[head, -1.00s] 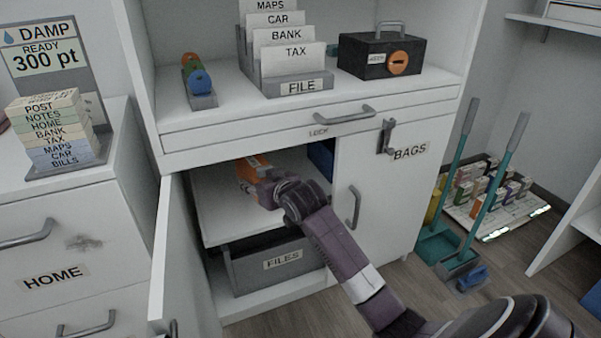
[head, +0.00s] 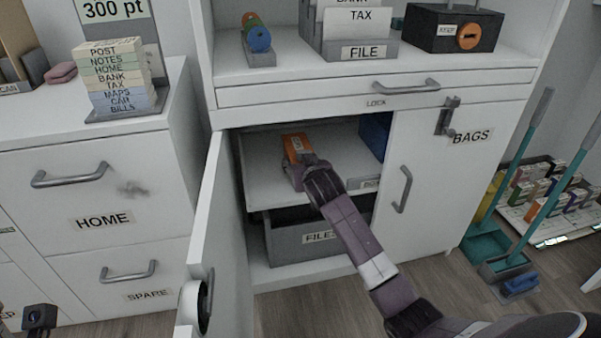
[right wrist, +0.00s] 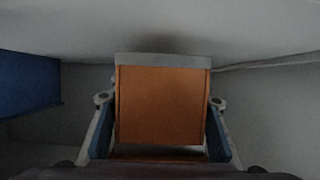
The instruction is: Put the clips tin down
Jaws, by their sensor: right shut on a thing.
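The clips tin (head: 297,148) is an orange box inside the open cupboard, over the white inner shelf (head: 262,180). My right gripper (head: 304,168) reaches in from the front and is shut on it. In the right wrist view the tin (right wrist: 163,105) shows a plain orange face with a grey band along the top edge, and a finger lies on each side. I cannot tell whether its underside touches the shelf.
A blue thing (head: 375,135) stands at the right inside the cupboard. A grey FILES drawer or bin (head: 290,242) is below the shelf. The open left door (head: 222,215) and shut BAGS door (head: 440,190) flank the opening. Bare shelf lies left of the tin.

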